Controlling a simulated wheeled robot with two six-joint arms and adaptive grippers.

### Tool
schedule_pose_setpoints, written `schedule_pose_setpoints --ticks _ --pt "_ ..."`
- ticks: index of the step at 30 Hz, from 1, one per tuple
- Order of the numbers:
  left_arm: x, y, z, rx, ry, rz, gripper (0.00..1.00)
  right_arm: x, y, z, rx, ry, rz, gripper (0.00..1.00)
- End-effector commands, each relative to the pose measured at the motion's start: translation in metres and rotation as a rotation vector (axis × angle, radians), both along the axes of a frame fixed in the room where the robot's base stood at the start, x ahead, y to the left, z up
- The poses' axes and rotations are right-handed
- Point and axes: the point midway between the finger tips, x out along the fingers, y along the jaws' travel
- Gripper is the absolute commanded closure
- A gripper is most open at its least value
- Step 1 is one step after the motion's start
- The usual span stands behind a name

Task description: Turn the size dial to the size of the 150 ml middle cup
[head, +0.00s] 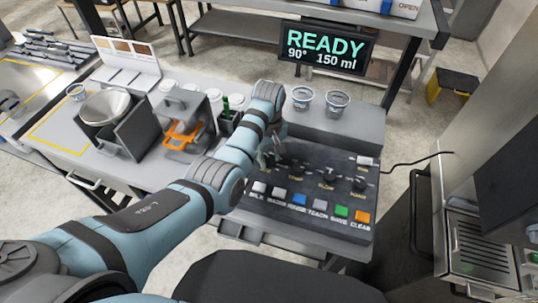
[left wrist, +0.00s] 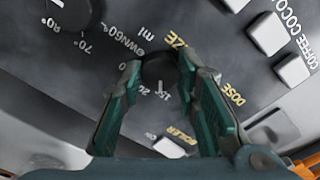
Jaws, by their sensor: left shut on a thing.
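The size dial (left wrist: 158,68) is a dark round knob on the black panel, with "ml" and partly hidden numbers around it in the left wrist view. My left gripper (left wrist: 160,75) is shut on this dial, one green fingertip on each side. In the head view my left gripper (head: 268,158) is at the panel's left back corner, and it hides the dial. The display (head: 326,48) reads "READY", "90°" and "150 ml". Two small clear cups, one (head: 302,97) left of the other (head: 337,102), stand on the grey surface behind the panel. My right gripper is not in view.
More knobs (head: 358,183) and a row of coloured buttons (head: 299,200) share the panel. A neighbouring knob (left wrist: 75,14) and pale buttons (left wrist: 268,34) lie close to my left gripper. An orange-fronted holder (head: 183,133) and a dark box (head: 137,133) stand left of my arm.

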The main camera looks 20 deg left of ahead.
Motion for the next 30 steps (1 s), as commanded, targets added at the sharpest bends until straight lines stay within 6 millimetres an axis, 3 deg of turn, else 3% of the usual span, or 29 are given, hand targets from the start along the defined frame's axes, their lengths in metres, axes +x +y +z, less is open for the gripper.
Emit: schedule_pose_setpoints --ticks 21,22,24,25,30 --pt "-0.0001 0.0004 -0.0004 0.001 0.001 0.082 0.99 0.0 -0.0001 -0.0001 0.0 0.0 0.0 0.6" --pt "-0.0001 0.0004 -0.0004 0.001 0.001 0.082 0.66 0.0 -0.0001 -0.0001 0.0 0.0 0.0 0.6" --pt "-0.0001 0.0004 -0.0004 0.001 0.001 0.082 0.55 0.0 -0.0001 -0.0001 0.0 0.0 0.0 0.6" --pt "-0.0001 0.0004 -0.0004 0.001 0.001 0.082 0.5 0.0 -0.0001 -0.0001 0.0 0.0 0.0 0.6" --pt "0.0 0.0004 -0.0002 0.001 0.001 0.081 0.5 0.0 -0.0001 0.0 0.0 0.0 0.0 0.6"
